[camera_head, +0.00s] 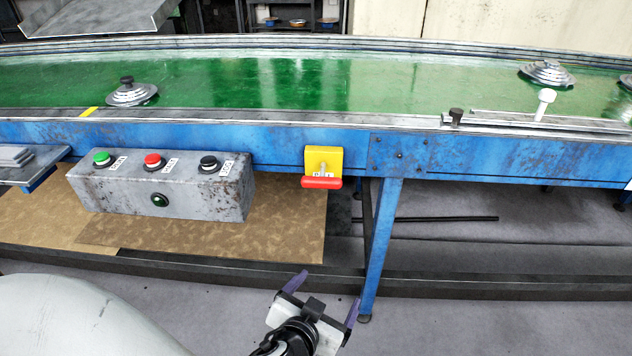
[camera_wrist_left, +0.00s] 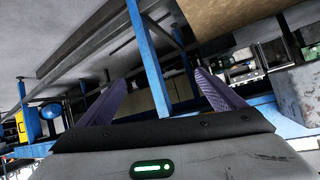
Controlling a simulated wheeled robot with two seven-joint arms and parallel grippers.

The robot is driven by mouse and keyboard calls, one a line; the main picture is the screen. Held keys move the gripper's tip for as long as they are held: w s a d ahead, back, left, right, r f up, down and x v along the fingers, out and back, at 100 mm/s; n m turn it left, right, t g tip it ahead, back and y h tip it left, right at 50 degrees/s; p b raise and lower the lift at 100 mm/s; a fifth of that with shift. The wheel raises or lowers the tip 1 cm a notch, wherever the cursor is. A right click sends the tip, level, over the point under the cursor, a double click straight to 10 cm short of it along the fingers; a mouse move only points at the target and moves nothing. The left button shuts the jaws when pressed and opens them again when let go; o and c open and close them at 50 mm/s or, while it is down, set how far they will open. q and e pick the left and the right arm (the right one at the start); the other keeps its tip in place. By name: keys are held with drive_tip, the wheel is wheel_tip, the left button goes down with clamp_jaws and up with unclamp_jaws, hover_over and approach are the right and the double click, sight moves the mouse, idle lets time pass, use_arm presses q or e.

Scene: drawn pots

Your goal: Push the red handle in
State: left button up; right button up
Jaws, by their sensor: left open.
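The red handle (camera_head: 322,183) is a short horizontal bar at the lower front of a yellow switch box (camera_head: 323,160). The box is fixed to the blue side rail of the conveyor, in the middle of the head view. My left gripper (camera_head: 325,290) is open and empty, with two purple fingers spread. In the head view it shows below the handle and well apart from it, near the blue leg. In the left wrist view the open fingers (camera_wrist_left: 165,95) have nothing between them. My right gripper is not in view.
A grey control box (camera_head: 160,185) with green, red and black buttons hangs left of the handle. A blue conveyor leg (camera_head: 378,245) stands right of it. The green belt (camera_head: 330,85) carries metal lids (camera_head: 132,93). A dark floor beam (camera_head: 480,282) runs along below.

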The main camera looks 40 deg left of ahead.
use_arm(q)
drive_tip(key=w+a+r+n+t+y, duration=0.3)
drive_tip(key=w+a+r+y, duration=0.1)
drive_tip(key=r, duration=0.5)
drive_tip(key=n+t+y+b, duration=0.1)
drive_tip(key=n+y, duration=0.1)
approach(321, 183)
drive_tip(key=w, duration=0.1)
drive_tip(key=shift+y, duration=0.4)
drive_tip(key=x, duration=0.4)
drive_tip(key=p+x, duration=0.1)
drive_tip(key=x, duration=0.4)
drive_tip(key=shift+w+a+f+p, duration=0.1)
drive_tip(key=shift+a+f+p, duration=0.1)
drive_tip(key=shift+p, duration=0.1)
drive_tip(key=shift+w+a+n, duration=0.25)
drive_tip(key=shift+w+n, duration=0.05)
drive_tip(key=shift+w, duration=0.1)
